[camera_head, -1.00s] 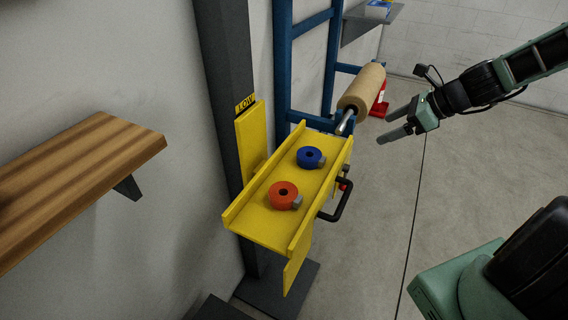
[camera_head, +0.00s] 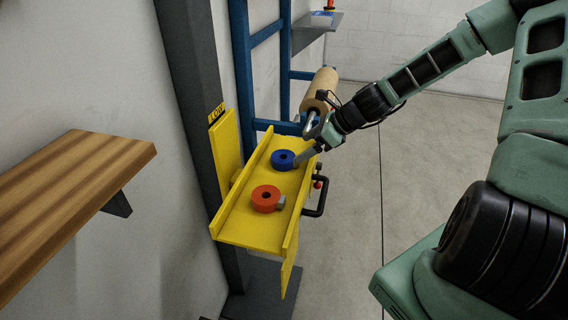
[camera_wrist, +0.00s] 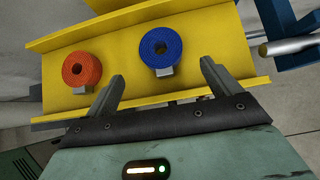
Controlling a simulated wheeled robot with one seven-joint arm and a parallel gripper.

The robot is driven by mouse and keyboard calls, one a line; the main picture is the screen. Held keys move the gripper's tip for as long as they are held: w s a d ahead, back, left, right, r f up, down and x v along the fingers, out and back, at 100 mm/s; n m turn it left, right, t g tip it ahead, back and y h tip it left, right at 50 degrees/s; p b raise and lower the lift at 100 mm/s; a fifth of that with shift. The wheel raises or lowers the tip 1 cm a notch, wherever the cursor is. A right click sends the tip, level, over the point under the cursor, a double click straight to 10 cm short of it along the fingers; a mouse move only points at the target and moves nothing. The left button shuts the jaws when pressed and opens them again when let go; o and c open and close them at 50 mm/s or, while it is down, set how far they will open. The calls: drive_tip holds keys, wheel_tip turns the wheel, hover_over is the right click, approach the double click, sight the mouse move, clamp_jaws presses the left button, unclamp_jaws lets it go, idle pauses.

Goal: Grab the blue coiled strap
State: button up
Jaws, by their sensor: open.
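The blue coiled strap (camera_head: 283,160) lies flat on the yellow tray (camera_head: 247,232), near its far end. In the wrist view the blue coiled strap (camera_wrist: 161,48) shows its round coil and a small grey buckle on the side facing me. My gripper (camera_head: 309,138) is at the far right end of the tray, beside and over the strap. In the wrist view my gripper (camera_wrist: 161,88) is open and empty, its two fingers apart with the strap between and beyond their tips. I see no contact with the strap.
An orange coiled strap (camera_head: 266,198) lies on the same tray, nearer the front. The tray has raised side walls and a black handle (camera_head: 318,196) on its right. A wooden shelf (camera_head: 75,200) is at left. The floor at right is clear.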

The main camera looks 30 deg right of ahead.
sight(287, 157)
drive_tip(key=x, duration=0.7)
drive_tip(key=shift+w+f+b, duration=0.15)
drive_tip(key=shift+w+b, duration=0.1)
drive_tip(key=shift+b, duration=0.15)
drive_tip(key=c, duration=1.2)
